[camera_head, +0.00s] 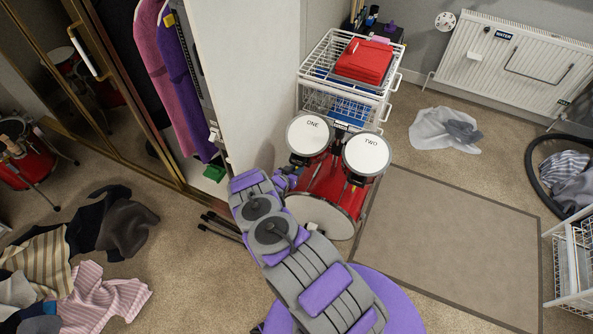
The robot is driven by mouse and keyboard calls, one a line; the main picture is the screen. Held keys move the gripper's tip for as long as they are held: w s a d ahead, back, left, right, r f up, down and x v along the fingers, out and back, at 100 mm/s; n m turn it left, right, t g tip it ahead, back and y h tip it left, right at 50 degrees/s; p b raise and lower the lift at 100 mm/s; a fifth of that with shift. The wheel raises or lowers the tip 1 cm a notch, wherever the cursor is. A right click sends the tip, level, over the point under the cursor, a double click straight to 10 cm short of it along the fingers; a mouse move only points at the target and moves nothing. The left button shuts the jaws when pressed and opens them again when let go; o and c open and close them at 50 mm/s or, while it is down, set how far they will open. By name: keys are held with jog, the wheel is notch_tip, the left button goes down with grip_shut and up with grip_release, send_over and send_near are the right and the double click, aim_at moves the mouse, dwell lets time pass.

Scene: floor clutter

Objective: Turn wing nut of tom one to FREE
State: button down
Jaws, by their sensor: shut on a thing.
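A red drum set stands on the carpet. Tom one (310,135), with a white head marked ONE, is on the left, and tom two (367,154), marked TWO, is on the right. Both sit over a red bass drum (335,187). My gripper (289,178) is low at the left side of tom one, partly hidden behind my purple and grey arm. It is shut on a small part there, which looks to be the wing nut of tom one. The wing nut itself and any FREE mark are too small or hidden to see.
A white wire basket rack (345,75) with red cloth stands behind the drums. An open wardrobe (170,85) is at the left. Clothes (95,255) lie on the floor at the lower left. A flat mat (450,240) gives clear floor at the right.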

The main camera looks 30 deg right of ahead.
jog(key=shift+w+r+g, duration=0.1)
jog(key=shift+w+g, duration=0.1)
jog(key=shift+g, duration=0.3)
jog(key=shift+a, duration=0.1)
jog(key=c, duration=1.2)
grip_release()
jog(key=shift+o, duration=0.2)
jog(key=f+p+v, duration=0.1)
jog(key=p+v, duration=0.2)
jog(key=v, duration=1.4)
jog(key=shift+a+p, duration=0.4)
jog(key=shift+s+r, duration=0.1)
